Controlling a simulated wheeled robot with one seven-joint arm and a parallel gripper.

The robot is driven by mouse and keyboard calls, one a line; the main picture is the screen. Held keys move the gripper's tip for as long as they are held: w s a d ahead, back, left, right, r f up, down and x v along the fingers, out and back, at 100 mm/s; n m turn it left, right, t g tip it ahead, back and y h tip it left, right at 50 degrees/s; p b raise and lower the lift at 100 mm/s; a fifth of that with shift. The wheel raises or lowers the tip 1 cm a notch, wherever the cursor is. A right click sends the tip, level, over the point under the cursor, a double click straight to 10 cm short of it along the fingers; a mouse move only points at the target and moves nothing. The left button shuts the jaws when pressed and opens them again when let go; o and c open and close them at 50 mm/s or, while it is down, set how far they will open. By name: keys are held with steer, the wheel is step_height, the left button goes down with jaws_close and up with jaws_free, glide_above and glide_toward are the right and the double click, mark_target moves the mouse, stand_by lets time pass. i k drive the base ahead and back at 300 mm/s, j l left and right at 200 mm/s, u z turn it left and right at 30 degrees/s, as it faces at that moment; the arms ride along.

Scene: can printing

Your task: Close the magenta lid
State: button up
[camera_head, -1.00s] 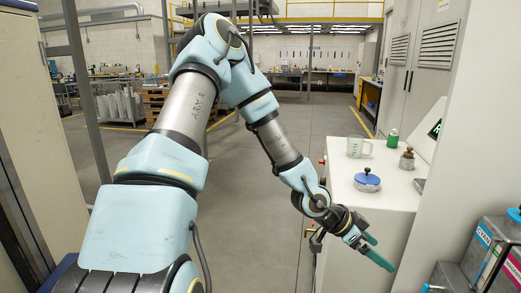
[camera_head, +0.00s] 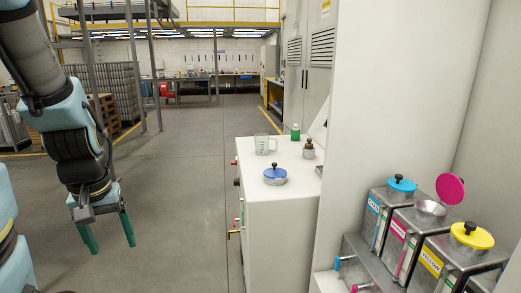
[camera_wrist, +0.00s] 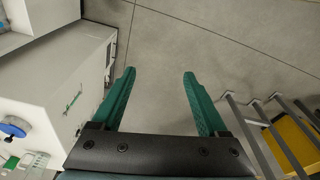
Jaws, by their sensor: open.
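The magenta lid (camera_head: 450,188) stands tilted up on edge at the right of the head view, beside the round metal opening (camera_head: 430,208) of the middle ink tank (camera_head: 403,228). That tank carries a magenta label. My gripper (camera_head: 108,240) hangs at the left of the head view, far from the lid, pointing down over the floor. Its green fingers are apart and empty. In the wrist view my gripper (camera_wrist: 158,78) shows spread fingers with only floor between them. The lid is not in the wrist view.
A cyan-lidded tank (camera_head: 400,184) and a yellow-lidded tank (camera_head: 472,236) flank the magenta one. A white cabinet (camera_head: 275,225) holds a blue-lidded pot (camera_head: 275,175), a beaker (camera_head: 264,144) and bottles. A white panel (camera_head: 385,90) rises behind the tanks. The floor between my gripper and the cabinet is clear.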

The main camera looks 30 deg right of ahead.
mark_target(449, 188)
steer(key=i+z, duration=0.1)
steer(key=z, duration=0.25)
steer(key=i+l+z, duration=0.1)
steer(key=z, duration=0.25)
